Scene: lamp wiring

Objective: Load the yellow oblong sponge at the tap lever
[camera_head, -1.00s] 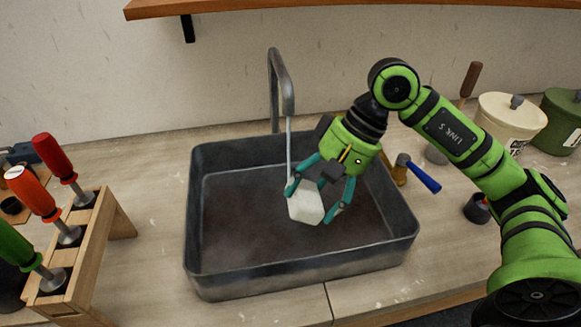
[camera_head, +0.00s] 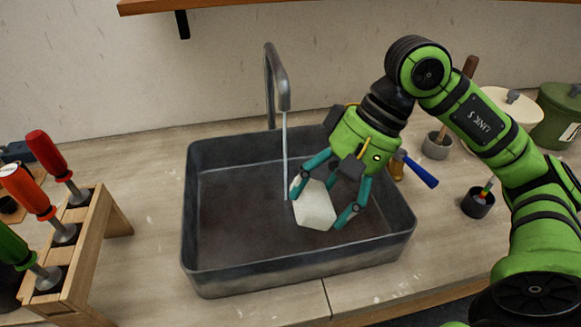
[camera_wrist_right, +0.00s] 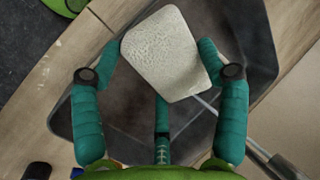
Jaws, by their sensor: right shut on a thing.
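My right gripper (camera_head: 318,207) is shut on a pale, off-white block with a rough, porous face, which looks like a sponge (camera_head: 312,205). It looks white rather than yellow. My right gripper holds it tilted inside the grey sink basin (camera_head: 235,255). In the right wrist view the sponge (camera_wrist_right: 162,52) sits between the teal fingers (camera_wrist_right: 160,58). A grey tap (camera_head: 281,85) stands behind the basin, and a thin stream of water (camera_head: 285,150) falls to the sponge's left edge. A blue lever (camera_head: 420,170) on a brass body is at the basin's right. My left gripper is not seen.
A wooden rack (camera_head: 87,250) with red, orange and green screwdrivers stands left of the basin. A black cup (camera_head: 478,203), a grey pot (camera_head: 437,147) and lidded canisters (camera_head: 557,117) are at the right. A shelf (camera_head: 330,4) hangs above. The counter in front of the rack's right side is clear.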

